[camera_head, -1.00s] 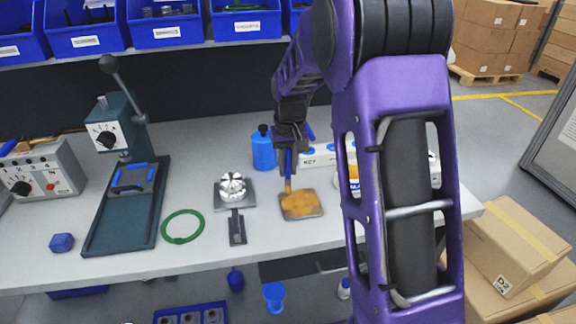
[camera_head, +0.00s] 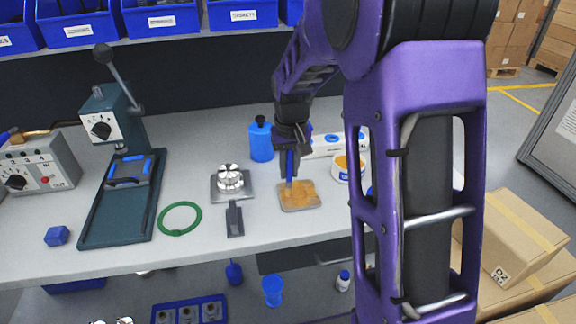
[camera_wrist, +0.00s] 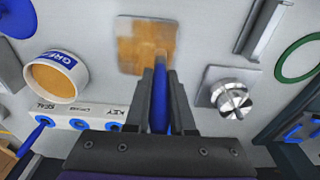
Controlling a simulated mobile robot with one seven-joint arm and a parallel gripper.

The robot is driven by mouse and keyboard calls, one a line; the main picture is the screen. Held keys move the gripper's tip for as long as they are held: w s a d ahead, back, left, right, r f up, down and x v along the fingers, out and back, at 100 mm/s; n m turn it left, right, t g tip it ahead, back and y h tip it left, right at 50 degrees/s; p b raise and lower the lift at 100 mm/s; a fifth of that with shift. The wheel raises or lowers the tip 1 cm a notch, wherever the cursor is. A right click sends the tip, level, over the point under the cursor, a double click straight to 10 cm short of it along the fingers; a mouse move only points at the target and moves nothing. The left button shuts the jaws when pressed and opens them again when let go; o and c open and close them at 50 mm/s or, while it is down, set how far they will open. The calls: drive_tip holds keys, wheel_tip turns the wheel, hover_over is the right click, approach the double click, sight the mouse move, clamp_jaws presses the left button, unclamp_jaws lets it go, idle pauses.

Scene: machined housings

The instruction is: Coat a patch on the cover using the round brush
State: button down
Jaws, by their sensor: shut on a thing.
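The cover (camera_head: 309,205) is a square grey plate lying flat on the bench, with an orange-brown coated patch over most of its top. It also shows in the wrist view (camera_wrist: 122,45), at the top centre. My gripper (camera_head: 289,152) is shut on the blue handle of the round brush (camera_head: 289,172) and holds it above the cover's upper left part. In the wrist view my gripper (camera_wrist: 161,88) points at the cover, with the blue brush (camera_wrist: 160,112) between the fingers. The brush tip overlaps the coated patch; contact cannot be told.
A grease tub (camera_wrist: 57,78) stands close to the cover, near a white key rack (camera_wrist: 95,118). A metal knobbed part on a plate (camera_head: 230,180), a blue bottle (camera_head: 261,140), a green ring (camera_head: 180,218) and a lever press (camera_head: 125,190) stand to the left.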

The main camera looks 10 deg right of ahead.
drive_tip(key=shift+s+b, duration=0.4)
drive_tip(key=shift+s, duration=1.55)
drive_tip(key=shift+d+f, duration=0.1)
drive_tip(key=shift+d, duration=0.45)
drive_tip(key=shift+w+p, duration=1.35)
drive_tip(key=shift+w, duration=2.65)
drive_tip(key=shift+d, duration=0.7)
drive_tip(key=shift+s+b, duration=0.8)
drive_tip(key=shift+s, duration=3.15)
drive_tip(key=shift+d, duration=0.55)
drive_tip(key=shift+w+p, duration=1.2)
drive_tip(key=shift+w, duration=2.75)
drive_tip(key=shift+d, duration=0.65)
drive_tip(key=shift+s+b, duration=0.8)
drive_tip(key=shift+s, duration=3.2)
drive_tip(key=shift+w+p, duration=0.55)
drive_tip(key=shift+w, duration=1.6)
